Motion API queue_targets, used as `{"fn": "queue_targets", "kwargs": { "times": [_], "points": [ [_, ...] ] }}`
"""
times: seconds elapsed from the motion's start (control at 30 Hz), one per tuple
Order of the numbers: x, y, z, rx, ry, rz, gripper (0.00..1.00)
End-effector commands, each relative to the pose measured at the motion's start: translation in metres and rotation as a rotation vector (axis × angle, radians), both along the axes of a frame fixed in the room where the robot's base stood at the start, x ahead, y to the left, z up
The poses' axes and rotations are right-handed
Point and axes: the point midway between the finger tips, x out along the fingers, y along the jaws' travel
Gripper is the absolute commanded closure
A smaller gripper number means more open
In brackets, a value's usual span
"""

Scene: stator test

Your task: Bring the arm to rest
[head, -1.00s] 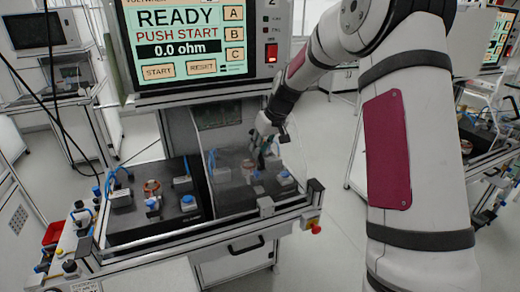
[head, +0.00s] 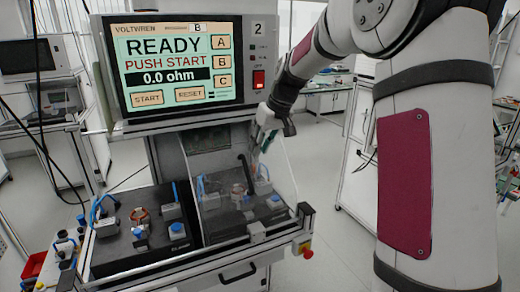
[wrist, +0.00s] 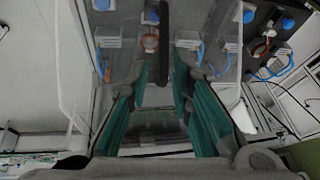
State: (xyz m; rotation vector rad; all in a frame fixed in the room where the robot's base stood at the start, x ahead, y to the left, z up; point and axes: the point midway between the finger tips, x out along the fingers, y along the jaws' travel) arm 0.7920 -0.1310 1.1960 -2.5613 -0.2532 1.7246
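My gripper (head: 265,140) is raised at the right side of the test station, beside and above a clear cover (head: 217,218). In the wrist view its two teal-padded fingers (wrist: 160,95) stand apart with nothing held between them. The cover's dark bar handle (head: 245,168) is clear of the fingers in the head view. In the wrist view the handle (wrist: 163,45) shows beyond the fingertips. My arm reaches in from the right.
The station's screen (head: 175,68) reads READY, PUSH START and 0.0 ohm. The open left fixture (head: 140,215) holds a copper-coloured ring. The covered right fixture has another ring (head: 237,192). A red button (head: 308,254) sits at the right corner.

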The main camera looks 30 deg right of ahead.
Motion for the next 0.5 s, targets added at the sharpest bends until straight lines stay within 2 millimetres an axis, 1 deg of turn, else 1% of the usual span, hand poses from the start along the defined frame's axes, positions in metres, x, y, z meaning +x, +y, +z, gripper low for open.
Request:
{"fn": "queue_targets", "kwargs": {
  "times": [0.27, 0.33, 0.43, 0.47, 0.5],
  "points": [
    [0.0, 0.001, 0.0, 0.0, 0.0, 0.001, 0.79],
    [-0.004, 0.004, 0.003, -0.005, 0.001, 0.002, 0.79],
    [-0.018, 0.017, 0.014, -0.025, 0.003, 0.005, 0.79],
    [-0.024, 0.023, 0.019, -0.033, 0.004, 0.004, 0.79],
    [-0.035, 0.031, 0.026, -0.046, 0.005, 0.005, 0.79]
  ]
}}
